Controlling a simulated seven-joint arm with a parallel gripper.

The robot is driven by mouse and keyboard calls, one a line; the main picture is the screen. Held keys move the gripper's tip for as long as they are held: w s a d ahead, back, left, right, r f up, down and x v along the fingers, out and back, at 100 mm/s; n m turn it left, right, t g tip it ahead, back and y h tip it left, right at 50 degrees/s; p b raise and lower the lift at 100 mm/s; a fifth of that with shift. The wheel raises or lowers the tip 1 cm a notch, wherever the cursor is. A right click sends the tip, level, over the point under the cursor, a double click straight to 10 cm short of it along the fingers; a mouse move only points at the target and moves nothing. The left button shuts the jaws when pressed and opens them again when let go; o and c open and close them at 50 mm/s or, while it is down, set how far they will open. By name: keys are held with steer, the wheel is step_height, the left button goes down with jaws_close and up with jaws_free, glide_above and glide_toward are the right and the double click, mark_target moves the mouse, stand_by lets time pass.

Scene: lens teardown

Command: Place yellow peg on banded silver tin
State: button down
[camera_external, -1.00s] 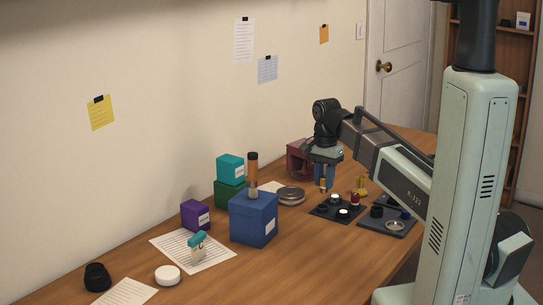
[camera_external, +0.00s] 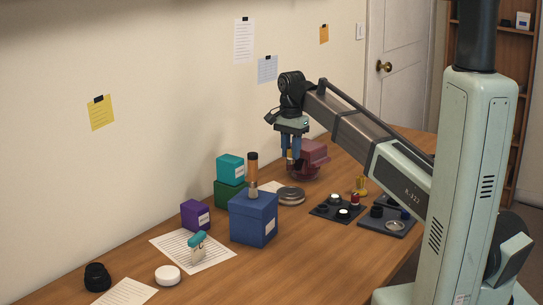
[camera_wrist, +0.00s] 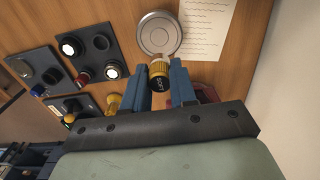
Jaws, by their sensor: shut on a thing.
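The banded silver tin (camera_external: 291,195) is low and round on the table. The peg appears apart from the tin.
A dark red object (camera_external: 314,154) is behind my gripper. Dark trays (camera_external: 325,210) with small parts and a yellow piece (camera_external: 361,186) are at right. Paper lies by the tin.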

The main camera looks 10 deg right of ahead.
steer(key=shift+f, duration=4.6)
steer(key=shift+f, duration=0.1)
steer(key=c, duration=0.9)
jaws_free()
step_height(320, 180, up, 12)
steer(key=shift+r, duration=0.15)
